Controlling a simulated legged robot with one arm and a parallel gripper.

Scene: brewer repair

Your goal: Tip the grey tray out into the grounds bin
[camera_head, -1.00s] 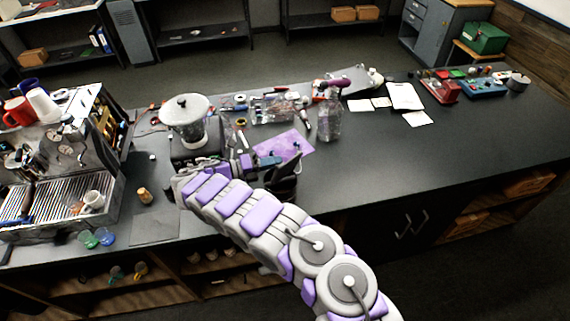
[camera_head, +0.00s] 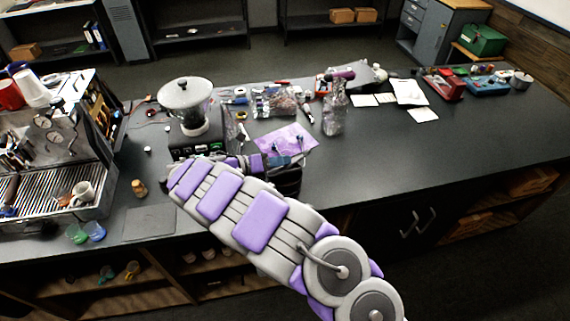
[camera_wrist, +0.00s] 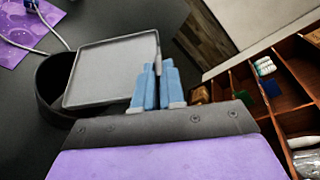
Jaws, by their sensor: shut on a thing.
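The grey tray (camera_wrist: 112,72) shows in the wrist view as a shallow, rimmed, empty-looking square, its inner face towards the camera. My gripper (camera_wrist: 158,82) has blue fingers closed on the tray's right edge. The black grounds bin (camera_wrist: 50,108) is a rounded open container beside and partly behind the tray; the tray overlaps its opening, and I cannot tell whether they touch. In the head view the bin (camera_head: 288,182) stands near the counter's front edge, just beyond my arm. The tray is hard to make out there. The bin's contents are hidden.
A purple mat (camera_head: 288,141) lies behind the bin. A grinder (camera_head: 188,105) stands to its left, an espresso machine (camera_head: 55,150) further left. A glass bottle (camera_head: 334,112) stands behind right. The counter (camera_head: 430,150) is clear on the right.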

